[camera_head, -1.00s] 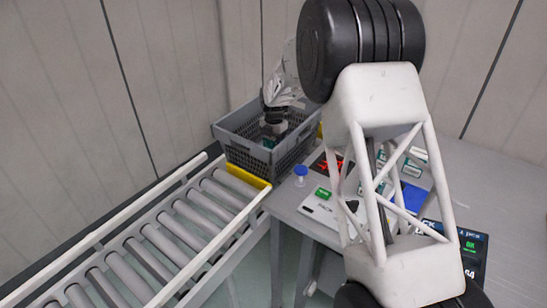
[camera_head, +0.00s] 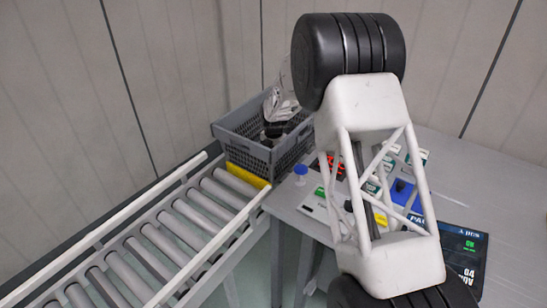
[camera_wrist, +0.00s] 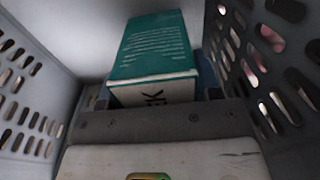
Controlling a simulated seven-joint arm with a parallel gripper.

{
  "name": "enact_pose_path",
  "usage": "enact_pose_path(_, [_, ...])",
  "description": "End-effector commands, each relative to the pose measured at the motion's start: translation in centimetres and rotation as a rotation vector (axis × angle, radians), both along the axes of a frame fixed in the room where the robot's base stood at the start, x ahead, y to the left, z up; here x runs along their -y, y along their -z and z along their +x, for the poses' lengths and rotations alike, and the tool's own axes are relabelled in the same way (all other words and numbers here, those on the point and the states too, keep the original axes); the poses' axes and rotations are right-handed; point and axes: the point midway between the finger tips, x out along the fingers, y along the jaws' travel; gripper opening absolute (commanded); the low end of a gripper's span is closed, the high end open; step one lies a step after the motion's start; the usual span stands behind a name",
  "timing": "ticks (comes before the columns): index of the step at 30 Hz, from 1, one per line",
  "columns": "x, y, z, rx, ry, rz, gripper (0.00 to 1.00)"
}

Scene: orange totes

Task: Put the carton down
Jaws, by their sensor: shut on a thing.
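The carton (camera_wrist: 155,48) is a teal box with a white, dark-lettered end, seen in the wrist view. My gripper (camera_wrist: 160,98) is shut on it, with the carton tilted away from the camera. In the wrist view both are between the perforated side walls of the grey crate (camera_wrist: 262,75). I cannot tell whether the carton touches the crate floor.
A roller conveyor (camera_head: 180,235) runs at the left, with a yellow bar (camera_head: 248,175) at its end by the crate. On the table are a blue-capped item (camera_head: 300,172), several small cartons (camera_head: 385,165), and a dark display (camera_head: 465,250). My arm hides part of the table.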

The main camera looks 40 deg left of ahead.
Motion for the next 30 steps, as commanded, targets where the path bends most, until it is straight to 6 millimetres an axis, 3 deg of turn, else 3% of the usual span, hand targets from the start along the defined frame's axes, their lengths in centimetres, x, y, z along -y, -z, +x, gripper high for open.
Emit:
enact_pose_path(6, [0.0,1.7,0.0,0.001,0.000,0.001,0.26])
enact_pose_path(18, [0.0,2.0,0.0,0.000,0.000,0.001,0.26])
enact_pose_path(19, [0.0,2.0,0.0,0.000,0.000,0.000,0.63])
enact_pose_path(21, [0.0,2.0,0.0,0.000,0.000,0.000,0.74])
enact_pose_path(23, [0.0,2.0,0.0,0.000,0.000,0.000,0.83])
enact_pose_path(30, [0.0,2.0,0.0,0.000,0.000,0.000,0.84])
